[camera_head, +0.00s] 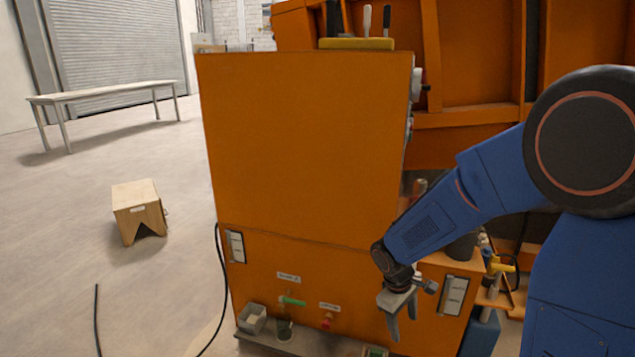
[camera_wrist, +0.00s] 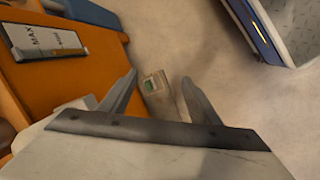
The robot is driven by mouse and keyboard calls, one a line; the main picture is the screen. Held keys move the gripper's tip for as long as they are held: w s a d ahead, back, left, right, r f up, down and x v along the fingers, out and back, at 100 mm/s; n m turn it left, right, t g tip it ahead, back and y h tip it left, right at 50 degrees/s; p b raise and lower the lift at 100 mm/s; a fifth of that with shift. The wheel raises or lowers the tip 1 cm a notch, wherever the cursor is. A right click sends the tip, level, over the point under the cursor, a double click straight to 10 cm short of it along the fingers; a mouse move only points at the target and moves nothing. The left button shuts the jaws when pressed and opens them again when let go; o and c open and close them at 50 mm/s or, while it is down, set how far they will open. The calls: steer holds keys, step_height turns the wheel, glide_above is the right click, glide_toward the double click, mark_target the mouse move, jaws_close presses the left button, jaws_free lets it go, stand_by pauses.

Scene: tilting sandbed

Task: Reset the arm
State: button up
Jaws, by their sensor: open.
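My blue arm (camera_head: 440,215) reaches in from the right side of the head view, with its elbow bent and its wrist low. My gripper (camera_head: 402,325) points down in front of the lower part of the orange cabinet (camera_head: 300,150). In the wrist view my gripper (camera_wrist: 160,88) has its two grey fingers spread apart with nothing between them. A grey post-like item with a green top (camera_wrist: 155,88) shows beyond the fingers, apart from them.
A wooden stool (camera_head: 139,210) and a long bench (camera_head: 105,92) stand left on open floor. A black hose (camera_head: 221,290) hangs alongside the cabinet.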

steer(key=s+d+r+m+t+y, duration=0.1)
steer(key=s+r+m, duration=0.3)
steer(key=s+r, duration=0.6)
steer(key=s+d+r+m+t+y, duration=0.1)
steer(key=s+d+r+m+t, duration=0.2)
steer(key=s+r, duration=0.7)
steer(key=shift+s+d+m+y, duration=0.3)
steer(key=shift+s+d+m, duration=0.4)
steer(key=shift+s, duration=0.9)
steer(key=shift+o, duration=0.3)
steer(key=shift+d, duration=0.1)
